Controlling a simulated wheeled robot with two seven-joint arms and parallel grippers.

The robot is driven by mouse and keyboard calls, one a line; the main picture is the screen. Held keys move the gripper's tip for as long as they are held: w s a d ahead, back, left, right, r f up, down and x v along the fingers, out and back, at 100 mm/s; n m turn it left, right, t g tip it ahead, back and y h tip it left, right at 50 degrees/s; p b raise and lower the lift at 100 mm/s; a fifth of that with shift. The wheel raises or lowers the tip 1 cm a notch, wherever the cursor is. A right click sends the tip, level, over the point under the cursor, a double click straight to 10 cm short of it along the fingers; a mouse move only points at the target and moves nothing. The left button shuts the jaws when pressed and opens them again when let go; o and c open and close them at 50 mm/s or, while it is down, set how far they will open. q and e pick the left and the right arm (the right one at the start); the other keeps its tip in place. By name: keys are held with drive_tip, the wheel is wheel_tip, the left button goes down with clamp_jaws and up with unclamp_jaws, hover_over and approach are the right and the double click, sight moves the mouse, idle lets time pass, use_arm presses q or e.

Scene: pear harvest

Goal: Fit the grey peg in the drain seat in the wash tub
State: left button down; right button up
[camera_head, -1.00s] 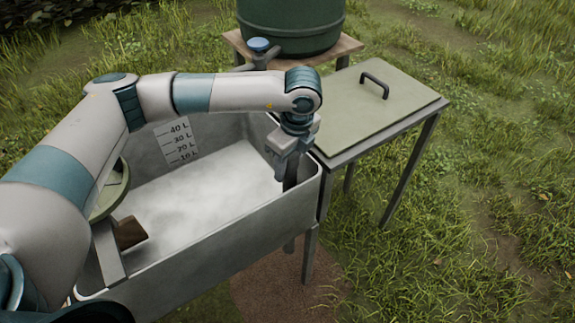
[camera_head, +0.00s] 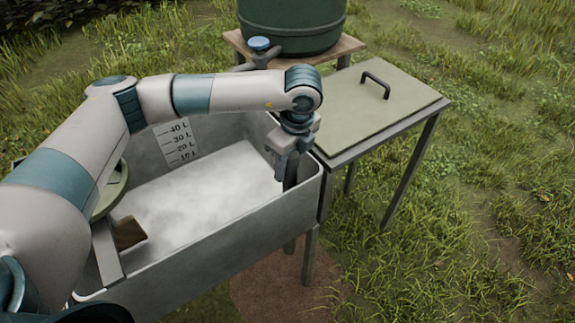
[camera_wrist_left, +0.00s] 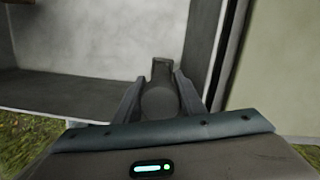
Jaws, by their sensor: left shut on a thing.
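My left gripper (camera_head: 290,166) points down inside the right end of the grey wash tub (camera_head: 218,240), close to its right wall. In the left wrist view my left gripper (camera_wrist_left: 160,95) is shut on the grey peg (camera_wrist_left: 160,98), which stands between its two fingers. The dark peg (camera_head: 291,172) also shows below the fingers in the head view. Its lower end and the drain seat are hidden, so I cannot tell whether the two touch. My right gripper is not in view.
A green lid with a handle (camera_head: 375,83) lies on a side table right of the tub. A green barrel (camera_head: 290,25) with a blue-topped tap (camera_head: 259,44) stands behind. A brown block (camera_head: 128,232) is at the tub's left end. Grass lies open to the right.

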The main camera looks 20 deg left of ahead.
sight(291, 178)
use_arm(q)
drive_tip(key=shift+f+b, duration=1.55)
drive_tip(key=shift+f, duration=0.2)
idle(0.8)
drive_tip(key=shift+s+d+f+b, duration=0.45)
drive_tip(key=shift+d+f+b, duration=0.25)
drive_tip(key=shift+b, duration=0.35)
idle(0.6)
drive_tip(key=c, duration=0.8)
unclamp_jaws()
drive_tip(key=shift+s+a, duration=0.1)
drive_tip(key=shift+c, duration=0.4)
drive_tip(key=shift+o, duration=0.2)
drive_tip(key=shift+r, duration=0.1)
drive_tip(key=shift+o, duration=0.4)
drive_tip(key=shift+w+r+p, duration=0.2)
drive_tip(key=shift+r+p, duration=0.3)
drive_tip(key=shift+r, duration=0.2)
drive_tip(key=shift+o, duration=0.6)
drive_tip(key=shift+w+a+r+p, duration=0.2)
drive_tip(key=shift+r+p, duration=0.15)
drive_tip(key=shift+r, duration=0.2)
drive_tip(key=shift+w+a+r+p, duration=0.1)
drive_tip(key=shift+a+r+p, duration=0.15)
drive_tip(key=shift+r, duration=0.25)
drive_tip(key=shift+w+a+r+p, duration=0.1)
drive_tip(key=shift+a+r+p, duration=0.05)
drive_tip(key=shift+r+p, duration=0.35)
drive_tip(key=shift+r, duration=0.6)
